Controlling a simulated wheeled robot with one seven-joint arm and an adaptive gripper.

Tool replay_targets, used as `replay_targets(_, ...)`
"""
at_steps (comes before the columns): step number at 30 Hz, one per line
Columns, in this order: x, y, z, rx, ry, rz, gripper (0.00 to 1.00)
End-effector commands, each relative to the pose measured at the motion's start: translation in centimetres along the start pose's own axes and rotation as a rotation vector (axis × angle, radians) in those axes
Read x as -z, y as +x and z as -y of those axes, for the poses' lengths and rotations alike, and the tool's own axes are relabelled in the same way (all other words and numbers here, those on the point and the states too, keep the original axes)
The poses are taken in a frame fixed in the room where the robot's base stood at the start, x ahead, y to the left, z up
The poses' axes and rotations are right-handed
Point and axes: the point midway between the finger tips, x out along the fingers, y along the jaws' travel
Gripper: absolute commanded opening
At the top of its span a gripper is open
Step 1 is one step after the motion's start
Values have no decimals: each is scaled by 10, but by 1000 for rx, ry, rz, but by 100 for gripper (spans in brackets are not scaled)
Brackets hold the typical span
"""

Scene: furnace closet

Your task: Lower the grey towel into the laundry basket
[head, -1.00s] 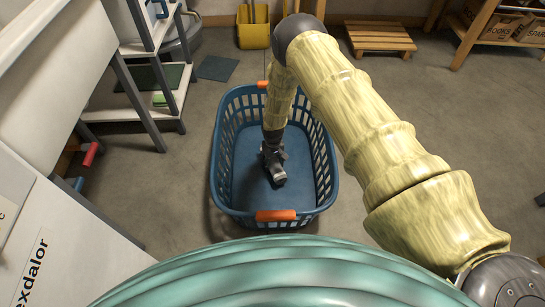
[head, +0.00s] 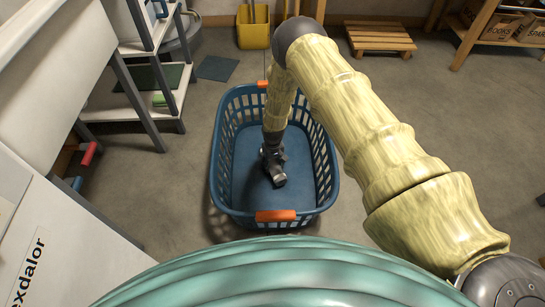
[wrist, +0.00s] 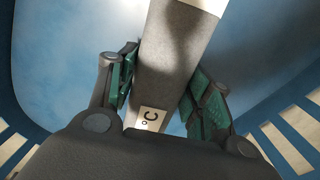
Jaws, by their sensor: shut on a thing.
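The laundry basket (head: 226,165) is blue with slatted sides and orange handles, and it stands on the floor in the middle of the head view. My gripper (head: 277,178) reaches down inside it, above or near its floor; the exact gap cannot be told. In the wrist view, my gripper (wrist: 160,85) has its green-padded fingers shut on the grey towel (wrist: 175,55), a narrow folded strip with a pale label marked "°C". The basket's smooth blue inside (wrist: 70,60) surrounds it. The towel cannot be clearly told from my gripper in the head view.
A shelf rack (head: 135,108) and a white cabinet (head: 60,240) stand left of the basket. Bare concrete floor (head: 450,130) is free on the right.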

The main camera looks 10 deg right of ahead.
Motion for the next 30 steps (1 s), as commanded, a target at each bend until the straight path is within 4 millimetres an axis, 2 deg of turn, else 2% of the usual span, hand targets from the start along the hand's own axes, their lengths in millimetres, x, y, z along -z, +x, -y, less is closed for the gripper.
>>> replay_targets(30,0,12,0,0,0,0,20)
